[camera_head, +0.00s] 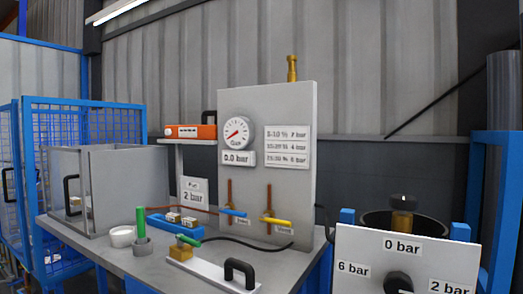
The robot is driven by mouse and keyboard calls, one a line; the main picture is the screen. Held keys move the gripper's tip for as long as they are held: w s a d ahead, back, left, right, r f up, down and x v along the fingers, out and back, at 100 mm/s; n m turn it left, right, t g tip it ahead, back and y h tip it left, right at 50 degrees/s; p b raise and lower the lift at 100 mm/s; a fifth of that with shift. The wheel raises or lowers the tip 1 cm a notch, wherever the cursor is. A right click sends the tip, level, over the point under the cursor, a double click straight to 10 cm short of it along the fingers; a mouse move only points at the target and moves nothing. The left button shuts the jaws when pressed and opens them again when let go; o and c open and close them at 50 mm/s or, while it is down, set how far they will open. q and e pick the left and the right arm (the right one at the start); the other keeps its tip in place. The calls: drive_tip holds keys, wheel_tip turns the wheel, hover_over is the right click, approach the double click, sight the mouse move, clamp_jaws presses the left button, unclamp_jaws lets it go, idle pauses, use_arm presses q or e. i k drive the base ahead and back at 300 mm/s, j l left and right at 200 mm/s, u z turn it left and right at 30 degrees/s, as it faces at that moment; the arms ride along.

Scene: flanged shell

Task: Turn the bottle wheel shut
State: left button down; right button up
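The bottle wheel looks to be the dark round handle (404,198) on top of a brass valve (402,222) at the right. Below and around the valve is a dark round top (375,219), which seems to be the bottle or its holder. A white panel (350,245) in front hides the lower part. From here I cannot tell how far the wheel is turned. Neither my left nor my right gripper is in view.
A black knob (398,284) sits on the white panel among pressure labels.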

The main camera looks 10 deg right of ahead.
sight(403, 203)
drive_tip(key=i+l, duration=0.25)
drive_tip(key=l, duration=0.15)
drive_tip(key=i+l, duration=0.25)
drive_tip(key=l, duration=0.15)
drive_tip(key=i+l, duration=0.25)
drive_tip(key=l, duration=0.15)
drive_tip(key=z, duration=0.05)
